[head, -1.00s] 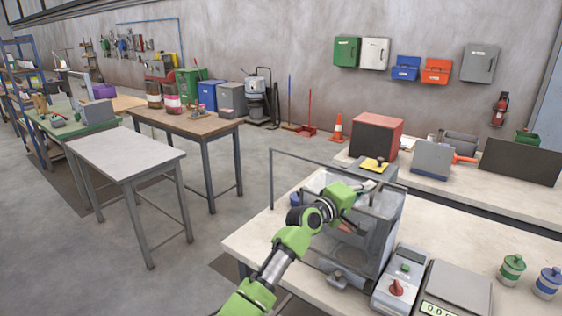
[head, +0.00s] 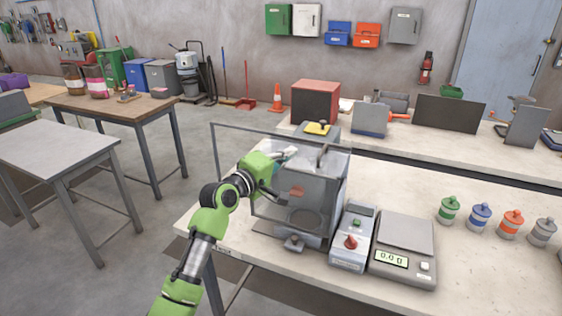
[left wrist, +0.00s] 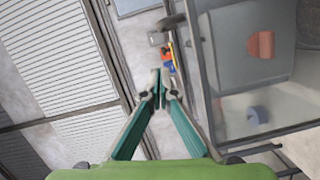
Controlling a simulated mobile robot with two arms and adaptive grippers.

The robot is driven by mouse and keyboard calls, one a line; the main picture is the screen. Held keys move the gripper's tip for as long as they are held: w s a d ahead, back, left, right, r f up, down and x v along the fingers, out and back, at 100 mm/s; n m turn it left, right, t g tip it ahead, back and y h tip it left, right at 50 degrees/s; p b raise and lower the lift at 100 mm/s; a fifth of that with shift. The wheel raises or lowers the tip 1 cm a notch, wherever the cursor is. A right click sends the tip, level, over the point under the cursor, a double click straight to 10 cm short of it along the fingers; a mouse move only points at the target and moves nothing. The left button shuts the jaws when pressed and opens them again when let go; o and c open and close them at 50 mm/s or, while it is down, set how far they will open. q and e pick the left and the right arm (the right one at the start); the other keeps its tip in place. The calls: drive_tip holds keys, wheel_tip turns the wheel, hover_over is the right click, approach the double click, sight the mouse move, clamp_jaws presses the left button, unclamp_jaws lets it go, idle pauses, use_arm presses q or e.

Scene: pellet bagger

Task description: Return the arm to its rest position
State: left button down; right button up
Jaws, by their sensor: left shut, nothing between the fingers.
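My left gripper (head: 270,189) is at the left side of the grey pellet bagger (head: 328,208) with its clear panels, overlapping it in the head view. In the left wrist view its two teal fingers (left wrist: 160,80) meet at the tips with nothing between them. The bagger's clear panel (left wrist: 270,125) is to their right there, with an orange-red part and a blue round part showing through. I cannot tell how far the fingers are from the panel. My left arm reaches up from the bottom of the head view. My right gripper is not in view.
A control box (head: 352,240) with a red knob and a scale (head: 402,255) reading 0.0 stand right of the bagger. Several coloured canisters (head: 480,216) line the bench (head: 455,275). Free floor (head: 110,285) lies left, beside a bare grey-topped table (head: 45,147).

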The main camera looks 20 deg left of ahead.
use_arm(q)
drive_tip(key=s+d+f+m+g+y, duration=0.1)
drive_tip(key=s+d+f+m+g, duration=0.2)
drive_tip(key=s+f, duration=0.75)
drive_tip(key=s+d+f+m+g, duration=0.2)
drive_tip(key=s+f+m+g, duration=0.2)
drive_tip(key=s+f, duration=0.6)
drive_tip(key=s+a+f+m+g+y, duration=0.1)
drive_tip(key=s+f+m+g+y, duration=0.25)
drive_tip(key=s, duration=0.95)
drive_tip(key=s+f+m+g, duration=0.35)
drive_tip(key=s+f, duration=0.35)
drive_tip(key=s, duration=0.6)
wheel_tip(320, 180, down, 28)
drive_tip(key=s+b, duration=0.2)
drive_tip(key=s, duration=0.1)
drive_tip(key=s+a+f+m+g+b, duration=0.1)
drive_tip(key=s+a+f+g, duration=0.1)
drive_tip(key=s+f, duration=1.4)
drive_tip(key=shift+s+a+f+b, duration=0.3)
drive_tip(key=shift+a+f, duration=0.2)
drive_tip(key=shift+f, duration=0.3)
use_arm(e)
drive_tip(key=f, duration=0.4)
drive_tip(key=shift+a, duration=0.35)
use_arm(q)
drive_tip(key=shift+w, duration=0.1)
